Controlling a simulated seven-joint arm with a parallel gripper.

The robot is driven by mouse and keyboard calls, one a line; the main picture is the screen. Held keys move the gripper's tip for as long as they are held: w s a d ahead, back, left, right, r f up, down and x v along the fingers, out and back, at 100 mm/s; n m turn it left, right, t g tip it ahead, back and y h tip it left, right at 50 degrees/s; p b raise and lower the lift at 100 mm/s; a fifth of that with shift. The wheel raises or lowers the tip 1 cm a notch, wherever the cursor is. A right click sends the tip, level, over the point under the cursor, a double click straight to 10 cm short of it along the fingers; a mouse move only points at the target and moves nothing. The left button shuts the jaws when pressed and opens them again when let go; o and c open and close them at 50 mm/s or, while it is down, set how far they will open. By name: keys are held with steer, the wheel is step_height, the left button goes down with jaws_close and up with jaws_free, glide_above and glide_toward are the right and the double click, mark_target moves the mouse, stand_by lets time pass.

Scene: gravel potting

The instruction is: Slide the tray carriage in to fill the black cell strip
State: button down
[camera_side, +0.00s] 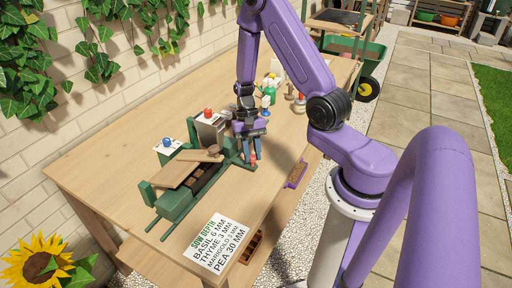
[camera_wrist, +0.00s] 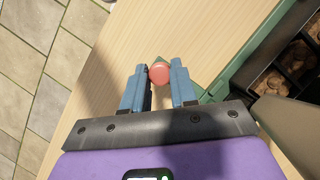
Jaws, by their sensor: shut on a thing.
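My gripper (camera_side: 253,156) is low over the bench at the right end of a green fixture. In the wrist view its blue fingers (camera_wrist: 160,76) are closed about a round salmon-red knob (camera_wrist: 159,71). The knob's link to the green tray carriage (camera_side: 178,207) is hard to make out. The black cell strip (camera_wrist: 284,70) shows at the wrist view's right, with brown lumps in its cells. In the side view the strip (camera_side: 204,187) lies along the green frame, partly hidden by a wooden board (camera_side: 180,170).
A sow-depth card (camera_side: 217,243) lies in front. Bottles and small items (camera_side: 268,94) stand farther back. The bench's front left is clear.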

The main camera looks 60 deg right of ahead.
steer(key=shift+a, duration=0.15)
steer(key=c, duration=0.9)
jaws_free()
steer(key=v, duration=1.7)
steer(key=shift+r, duration=0.25)
steer(key=shift+w, duration=0.1)
